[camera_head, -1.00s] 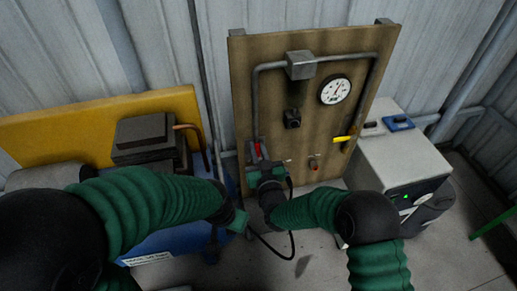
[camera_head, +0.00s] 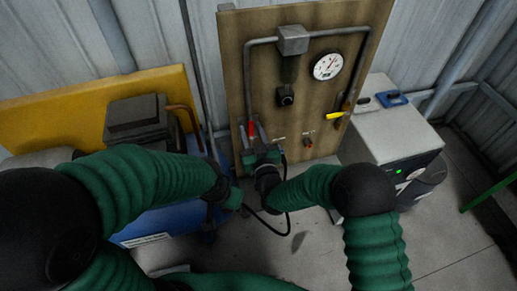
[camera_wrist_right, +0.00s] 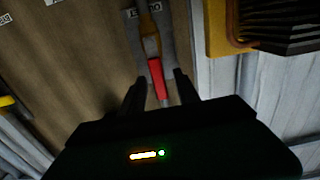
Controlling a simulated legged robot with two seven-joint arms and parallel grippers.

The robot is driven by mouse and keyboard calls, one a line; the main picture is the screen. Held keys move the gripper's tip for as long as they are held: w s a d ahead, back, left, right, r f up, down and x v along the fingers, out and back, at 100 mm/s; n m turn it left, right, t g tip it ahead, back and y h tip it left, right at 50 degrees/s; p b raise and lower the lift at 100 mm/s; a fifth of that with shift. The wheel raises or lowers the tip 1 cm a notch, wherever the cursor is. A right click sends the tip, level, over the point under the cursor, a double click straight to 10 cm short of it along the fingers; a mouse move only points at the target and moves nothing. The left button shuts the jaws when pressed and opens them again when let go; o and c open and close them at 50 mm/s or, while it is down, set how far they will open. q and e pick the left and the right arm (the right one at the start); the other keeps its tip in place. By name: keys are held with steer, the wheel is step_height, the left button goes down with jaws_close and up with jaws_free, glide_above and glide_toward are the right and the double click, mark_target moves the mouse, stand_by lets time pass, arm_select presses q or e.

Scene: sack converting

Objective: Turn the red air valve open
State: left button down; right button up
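The red air valve handle (camera_head: 253,129) sits low on the left of a brown board, below a grey pipe. In the right wrist view the red handle (camera_wrist_right: 157,81) points down from a metal fitting, between my finger lines. My right gripper (camera_head: 256,134) is at the handle, with its fingers apart on either side. The wrist view also shows the right gripper (camera_wrist_right: 159,80) open; I cannot tell whether a finger touches the handle. My left gripper (camera_head: 236,199) is low beside the blue unit; its fingers are not clear.
The brown board (camera_head: 312,105) also carries a gauge (camera_head: 328,66), a yellow lever (camera_head: 333,115) and a small red knob (camera_head: 308,143). A white box machine (camera_head: 385,143) stands to the right. A black cable (camera_head: 287,224) hangs near both wrists.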

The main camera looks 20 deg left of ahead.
steer(key=v, duration=1.5)
steer(key=w+d+m+g+h+p, duration=0.25)
steer(key=d+g+h+p, duration=0.3)
steer(key=d, duration=1.15)
steer(key=s+d+r+m+g+h+p, duration=0.1)
steer(key=s+d+r+m+g+h, duration=0.1)
steer(key=s+d, duration=0.4)
steer(key=s+d+r+m+g+h+p, duration=0.1)
steer(key=s+d+r+m+g+h, duration=0.1)
steer(key=s+d+g, duration=0.3)
steer(key=s+d, duration=0.2)
steer(key=d, duration=0.2)
